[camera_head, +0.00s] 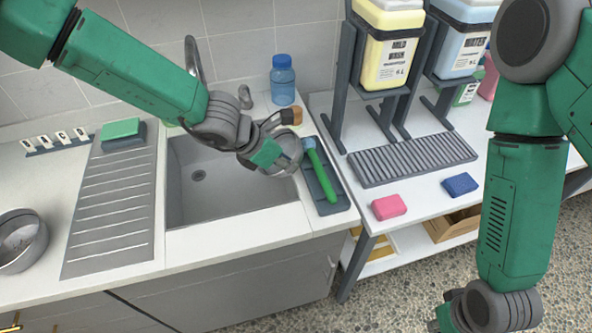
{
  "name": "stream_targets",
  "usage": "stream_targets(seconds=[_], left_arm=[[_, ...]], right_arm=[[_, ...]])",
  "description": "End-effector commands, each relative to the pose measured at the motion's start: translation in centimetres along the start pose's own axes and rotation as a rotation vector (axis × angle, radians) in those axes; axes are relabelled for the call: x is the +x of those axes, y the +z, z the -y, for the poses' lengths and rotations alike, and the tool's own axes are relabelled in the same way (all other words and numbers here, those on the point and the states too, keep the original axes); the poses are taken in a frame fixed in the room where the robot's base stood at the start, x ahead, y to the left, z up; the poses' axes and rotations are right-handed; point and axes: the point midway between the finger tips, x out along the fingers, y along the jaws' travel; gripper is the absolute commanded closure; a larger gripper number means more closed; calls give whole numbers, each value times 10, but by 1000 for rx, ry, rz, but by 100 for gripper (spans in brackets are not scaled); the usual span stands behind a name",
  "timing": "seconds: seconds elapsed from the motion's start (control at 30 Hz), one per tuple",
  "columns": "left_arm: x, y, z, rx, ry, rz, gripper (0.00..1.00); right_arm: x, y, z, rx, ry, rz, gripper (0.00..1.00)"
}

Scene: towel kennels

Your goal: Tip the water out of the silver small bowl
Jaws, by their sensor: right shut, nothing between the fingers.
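The silver small bowl (292,146) is tilted on its side over the right edge of the sink (212,200). My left gripper (272,157) is shut on its rim, and gripper and wrist hide part of it. I cannot see whether water is in this bowl. The sink basin looks empty, with a drain on its floor. My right gripper (436,325) hangs low at the bottom edge of the picture, shut and empty, partly cut off.
Another metal bowl (20,240) stands on the counter at left, beside a ribbed drainboard (112,205). A green-handled brush (321,175) lies on a dark tray right of the sink. A blue bottle (283,82) stands behind. Pink (389,207) and blue (460,184) sponges lie on the right table.

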Motion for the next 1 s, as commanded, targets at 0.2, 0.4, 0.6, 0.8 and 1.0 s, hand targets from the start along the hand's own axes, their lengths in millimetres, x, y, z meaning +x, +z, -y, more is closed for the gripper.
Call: stream_targets(seconds=[0.2, 0.4, 0.6, 0.8, 1.0], left_arm=[[4, 0, 3, 2, -9, 35, 100], [4, -1, 3, -2, -20, 72, 100], [0, -4, 1, -6, -36, 121, 100], [-4, -9, -1, -11, -53, 173, 100], [-5, -9, 0, -14, -69, 225, 100]], right_arm=[[32, 2, 0, -1, 0, 0, 100], [56, 3, 0, 0, 0, 0, 100], [80, 4, 0, 0, 0, 0, 100], [104, 5, 1, 0, 0, 0, 100], [128, 7, 1, -1, 0, 0, 100]])
